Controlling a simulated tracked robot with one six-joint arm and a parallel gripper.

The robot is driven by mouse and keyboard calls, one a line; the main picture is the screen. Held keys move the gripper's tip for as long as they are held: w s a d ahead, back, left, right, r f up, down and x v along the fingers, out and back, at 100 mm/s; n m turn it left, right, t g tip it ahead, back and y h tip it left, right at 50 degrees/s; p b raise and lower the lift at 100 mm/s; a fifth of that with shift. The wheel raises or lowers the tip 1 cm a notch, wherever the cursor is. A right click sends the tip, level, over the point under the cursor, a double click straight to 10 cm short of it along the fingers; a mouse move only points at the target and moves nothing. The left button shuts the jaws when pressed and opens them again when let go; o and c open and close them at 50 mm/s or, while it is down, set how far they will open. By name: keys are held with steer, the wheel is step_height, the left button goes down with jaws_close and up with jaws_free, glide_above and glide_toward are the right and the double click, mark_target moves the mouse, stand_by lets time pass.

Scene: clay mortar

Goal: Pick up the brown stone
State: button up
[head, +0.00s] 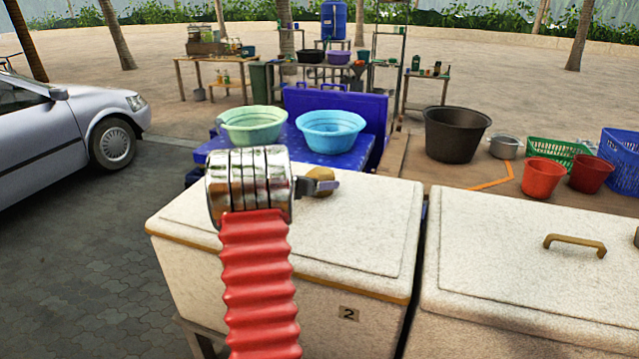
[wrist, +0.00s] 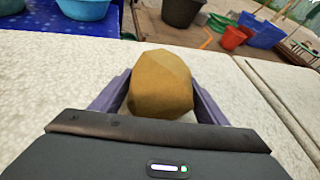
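The brown stone (wrist: 160,85) is a rounded, faceted lump on the white speckled lid of the box marked 2. In the head view the stone (head: 320,182) shows at the back of the lid, partly behind my gripper (head: 322,187). In the wrist view my gripper (wrist: 160,98) is open, with one purple finger on each side of the stone. Pale lid shows in small gaps beside its lower part. The stone looks to rest on the lid; its underside is hidden by the gripper body.
A second white box (head: 530,240) with a brown handle stands to the right. Behind are a green basin (head: 253,124) and a blue basin (head: 331,130) on a blue chest, and a dark tub (head: 455,134). The lid (head: 340,235) is otherwise clear.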

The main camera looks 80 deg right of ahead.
mark_target(319, 170)
steer(key=c, duration=1.5)
steer(key=shift+r, duration=0.15)
steer(key=shift+c, duration=0.4)
steer(key=shift+r, duration=5)
